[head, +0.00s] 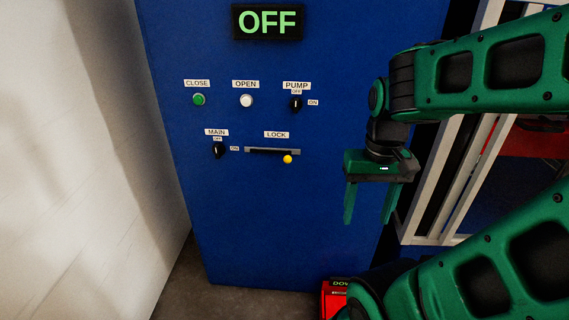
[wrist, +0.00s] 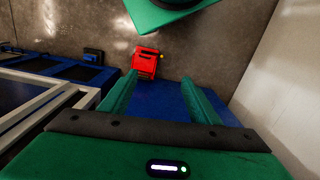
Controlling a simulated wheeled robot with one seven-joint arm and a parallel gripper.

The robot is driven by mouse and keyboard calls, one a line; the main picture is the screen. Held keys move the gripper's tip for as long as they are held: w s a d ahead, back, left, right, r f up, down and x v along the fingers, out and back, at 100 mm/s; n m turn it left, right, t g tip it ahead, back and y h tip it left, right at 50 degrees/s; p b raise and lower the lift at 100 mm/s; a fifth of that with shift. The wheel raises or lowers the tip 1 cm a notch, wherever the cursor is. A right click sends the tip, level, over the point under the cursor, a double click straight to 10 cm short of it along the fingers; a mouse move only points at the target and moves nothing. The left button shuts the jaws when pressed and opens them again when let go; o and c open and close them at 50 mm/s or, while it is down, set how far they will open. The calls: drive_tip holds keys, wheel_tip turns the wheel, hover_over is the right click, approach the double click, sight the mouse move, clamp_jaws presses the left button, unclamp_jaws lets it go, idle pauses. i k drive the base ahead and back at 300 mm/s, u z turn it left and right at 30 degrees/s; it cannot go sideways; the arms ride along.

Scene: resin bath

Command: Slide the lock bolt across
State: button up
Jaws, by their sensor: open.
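The lock bolt is a horizontal slot (head: 262,150) under the LOCK label on the blue cabinet, with a yellow knob (head: 287,159) toward the right end of the slot. My gripper (head: 368,219) hangs to the right of the knob and a little lower, pointing down. Its two green fingers are apart with nothing between them. In the wrist view my gripper (wrist: 160,95) is also open, over the blue cabinet face and the floor. The knob is not visible in the wrist view.
The blue cabinet (head: 240,220) also carries a MAIN switch (head: 218,150), a PUMP switch (head: 296,103), a green CLOSE button (head: 199,100) and a white OPEN button (head: 246,101). Its display (head: 267,22) reads OFF. A pale wall (head: 80,150) stands left. A red box (wrist: 145,63) is on the floor.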

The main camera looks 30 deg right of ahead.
sight(287, 159)
drive_tip(key=z, duration=0.5)
drive_tip(key=k, duration=1.4)
drive_tip(key=u, duration=0.45)
drive_tip(key=i, duration=1)
